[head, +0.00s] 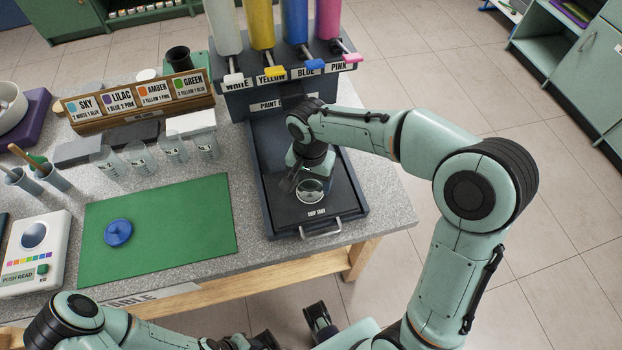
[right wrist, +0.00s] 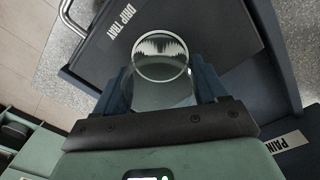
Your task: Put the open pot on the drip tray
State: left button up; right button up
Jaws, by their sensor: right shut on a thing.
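The open pot (head: 311,190) is a small clear cup with a round open rim. My right gripper (head: 309,184) is shut on it, over the front part of the dark drip tray (head: 345,207). In the right wrist view, the pot (right wrist: 161,72) sits between the fingers of my right gripper (right wrist: 162,88), with the tray (right wrist: 222,28) behind it. I cannot tell whether the pot's bottom touches the tray. The fingers partly hide the pot in the head view. My left arm is at the bottom edge; its jaws do not show clearly.
The paint dispenser (head: 235,103) stands behind the tray. A green mat (head: 190,220) with a blue lid (head: 118,233) lies to the left. Several clear pots (head: 172,149) stand behind the mat. A metal handle (head: 320,231) sticks out at the tray's front.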

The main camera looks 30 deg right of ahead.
aim_at(310, 188)
jog(key=shift+f, duration=0.15)
jog(key=o, duration=1.3)
jog(key=shift+r, duration=0.4)
notch_tip(310, 188, up, 12)
jog(key=shift+a+f+p, duration=0.1)
jog(key=shift+f+p, duration=0.1)
jog(key=shift+p, duration=0.7)
